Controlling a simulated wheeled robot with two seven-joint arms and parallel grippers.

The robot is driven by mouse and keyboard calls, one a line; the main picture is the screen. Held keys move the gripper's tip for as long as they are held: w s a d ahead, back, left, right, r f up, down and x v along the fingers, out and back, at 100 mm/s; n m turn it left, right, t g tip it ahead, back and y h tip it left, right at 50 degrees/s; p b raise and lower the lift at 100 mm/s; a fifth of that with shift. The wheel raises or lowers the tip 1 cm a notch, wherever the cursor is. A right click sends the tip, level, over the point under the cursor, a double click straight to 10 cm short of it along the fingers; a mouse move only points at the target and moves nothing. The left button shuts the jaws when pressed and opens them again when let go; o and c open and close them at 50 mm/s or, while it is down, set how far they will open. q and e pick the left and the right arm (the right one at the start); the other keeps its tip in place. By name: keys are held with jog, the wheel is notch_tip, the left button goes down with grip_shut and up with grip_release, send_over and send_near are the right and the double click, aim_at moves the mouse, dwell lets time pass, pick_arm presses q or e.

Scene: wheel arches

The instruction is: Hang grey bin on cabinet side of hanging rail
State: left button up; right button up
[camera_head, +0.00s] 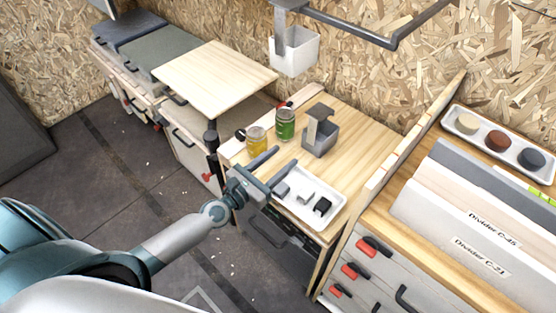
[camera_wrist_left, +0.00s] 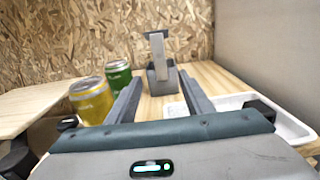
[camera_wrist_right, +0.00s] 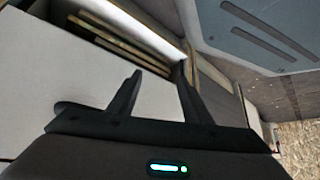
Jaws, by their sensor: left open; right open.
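The grey bin (camera_head: 319,139), with a tall hook handle, stands upright on the wooden cabinet top (camera_head: 362,150). It also shows in the left wrist view (camera_wrist_left: 162,80), straight ahead between the fingers. The dark hanging rail (camera_head: 400,38) runs along the chipboard wall above. A white bin (camera_head: 295,52) hangs at the rail's left end. My left gripper (camera_head: 276,168) is open and empty at the cabinet's front edge, short of the grey bin, beside the jars and above the tray's edge. My right gripper (camera_wrist_right: 160,95) is open and empty in its wrist view, away from the bin; the head view does not show it.
A white tray (camera_head: 325,213) with small items lies in front. A raised wooden board (camera_head: 215,78) is at left. Labelled dividers (camera_head: 470,215) stand at right.

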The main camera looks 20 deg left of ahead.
aim_at(311, 133)
pick_arm(q)
jog(key=x, duration=0.5)
jog(key=shift+w+d+p, duration=0.1)
jog(key=shift+w+p, duration=0.15)
jog(key=shift+p, duration=0.15)
jog(key=shift+x, duration=2.05)
jog(key=shift+w+d+f, duration=0.1)
jog(key=shift+w+d, duration=0.05)
jog(key=shift+w, duration=0.25)
jog(key=shift+b+x, duration=0.35)
jog(key=shift+x, duration=1.6)
jog(key=shift+w, duration=0.2)
pick_arm(e)
jog(key=shift+f, duration=0.1)
